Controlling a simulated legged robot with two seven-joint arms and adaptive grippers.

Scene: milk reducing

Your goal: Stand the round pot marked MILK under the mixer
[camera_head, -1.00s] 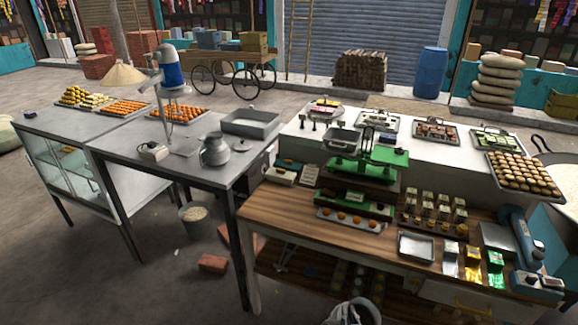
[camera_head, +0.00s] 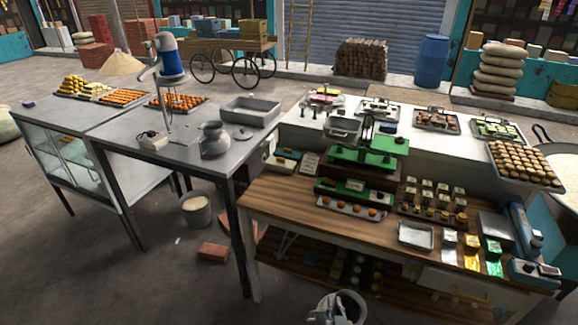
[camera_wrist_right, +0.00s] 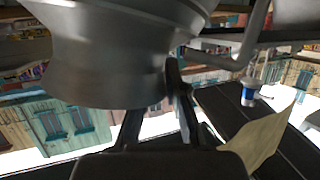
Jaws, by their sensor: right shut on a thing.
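My right gripper (camera_head: 328,310) is at the bottom edge of the head view, shut on a round grey metal pot (camera_head: 346,306) with a dark opening. The pot fills the upper left of the right wrist view (camera_wrist_right: 110,50), close against the fingers (camera_wrist_right: 172,120). No MILK marking is readable on it. My left gripper is not in view.
The wooden table (camera_head: 270,203) with a green scale (camera_head: 370,150) stands at the right. A bucket (camera_head: 196,210) and bricks are on the floor.

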